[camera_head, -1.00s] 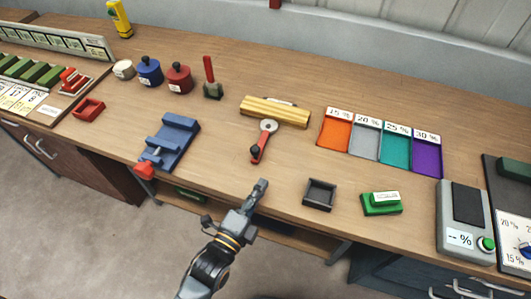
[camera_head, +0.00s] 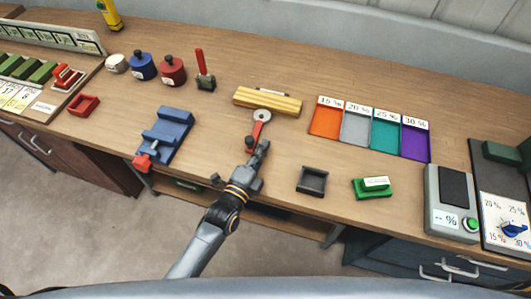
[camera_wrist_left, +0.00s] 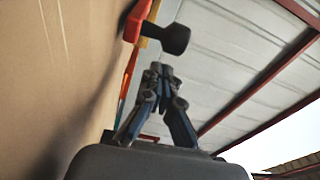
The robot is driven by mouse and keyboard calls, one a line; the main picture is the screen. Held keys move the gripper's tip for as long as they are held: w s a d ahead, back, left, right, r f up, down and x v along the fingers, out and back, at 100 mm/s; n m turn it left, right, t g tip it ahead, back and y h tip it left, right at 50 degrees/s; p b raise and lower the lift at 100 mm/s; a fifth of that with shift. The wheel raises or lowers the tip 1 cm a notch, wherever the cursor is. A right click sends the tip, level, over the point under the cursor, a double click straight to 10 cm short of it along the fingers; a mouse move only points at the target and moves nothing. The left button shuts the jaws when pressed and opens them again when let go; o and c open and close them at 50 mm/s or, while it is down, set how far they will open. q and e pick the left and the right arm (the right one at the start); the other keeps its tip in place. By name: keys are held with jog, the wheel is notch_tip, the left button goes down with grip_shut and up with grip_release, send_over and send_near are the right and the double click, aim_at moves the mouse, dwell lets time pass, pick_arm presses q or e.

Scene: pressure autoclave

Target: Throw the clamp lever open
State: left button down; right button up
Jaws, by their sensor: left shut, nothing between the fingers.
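The red lever (camera_head: 257,132) lies flat on the bench and points toward the front from a pale round pivot (camera_head: 262,116), just in front of a ridged yellow block (camera_head: 268,102). My left gripper (camera_head: 262,149) is shut and empty at the lever's front end and hides its black knob in the head view. In the left wrist view the black knob (camera_wrist_left: 176,38) on the red lever (camera_wrist_left: 136,20) is just beyond the shut fingertips (camera_wrist_left: 160,74). A small gap shows between them there. My right gripper is in neither view.
A blue vise-like fixture (camera_head: 166,136) with a red handle stands to the left. An upright red lever on a dark base (camera_head: 205,82) stands behind it. A dark square tray (camera_head: 312,180) and a green block (camera_head: 372,189) sit to the right. Coloured trays (camera_head: 356,127) lie farther right.

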pick_arm(q)
jog(key=shift+a+r, duration=0.1)
jog(key=shift+a, duration=0.9)
jog(key=shift+d, duration=0.1)
jog(key=a, duration=0.2)
jog(key=w+a, duration=0.1)
jog(key=a, duration=0.1)
jog(key=w+a, duration=0.1)
jog(key=a, duration=0.1)
jog(key=shift+d, duration=0.15)
